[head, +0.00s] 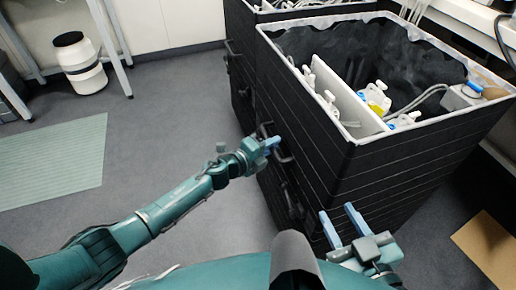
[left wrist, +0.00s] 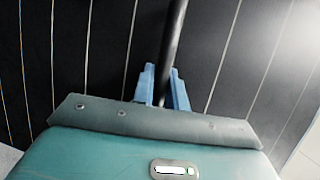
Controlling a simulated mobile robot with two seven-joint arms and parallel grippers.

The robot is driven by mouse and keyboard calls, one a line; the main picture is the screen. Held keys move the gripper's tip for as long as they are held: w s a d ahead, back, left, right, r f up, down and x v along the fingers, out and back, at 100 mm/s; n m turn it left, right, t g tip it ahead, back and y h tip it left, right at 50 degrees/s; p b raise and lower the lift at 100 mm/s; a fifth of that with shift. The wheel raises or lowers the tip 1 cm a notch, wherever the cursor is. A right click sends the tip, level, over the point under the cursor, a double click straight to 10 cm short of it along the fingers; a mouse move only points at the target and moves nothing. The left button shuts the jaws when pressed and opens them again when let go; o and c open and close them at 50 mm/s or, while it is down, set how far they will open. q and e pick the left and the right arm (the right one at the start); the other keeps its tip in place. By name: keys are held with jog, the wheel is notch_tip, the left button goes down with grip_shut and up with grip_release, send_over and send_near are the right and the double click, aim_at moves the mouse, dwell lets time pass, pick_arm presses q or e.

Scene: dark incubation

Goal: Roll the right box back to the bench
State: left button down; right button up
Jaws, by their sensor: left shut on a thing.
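The near black box (head: 310,125), the right one of two, is tall and open-topped with pale seams and a silvery rim. White bottles and clear tubing stand inside it. My left gripper (head: 271,143) is at the upper black handle (head: 284,150) on its left face. In the left wrist view the blue fingers (left wrist: 162,88) are shut on the dark handle bar (left wrist: 175,45), close to the seamed black wall. My right gripper (head: 340,216) is empty, with its blue fingers apart, near the box's lower front corner. The box's wheels are not visible.
A second black box (head: 233,30) stands behind, partly hidden. The bench (head: 470,14) is at the upper right. A white drum with a black lid (head: 78,60) and a green mat (head: 55,160) are at left. Grey floor (head: 165,125) is clear left of the boxes. A tan board (head: 490,250) lies at right.

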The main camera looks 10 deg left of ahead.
pick_arm(q)
jog(key=shift+w+d+r, duration=0.1)
jog(key=shift+w+d, duration=0.2)
jog(key=shift+d, duration=0.35)
jog(key=shift+w+d, duration=0.25)
jog(key=shift+d, duration=0.4)
pick_arm(e)
jog(key=shift+w, duration=0.1)
pick_arm(q)
jog(key=c, duration=1.4)
grip_release()
jog(key=shift+a, duration=0.15)
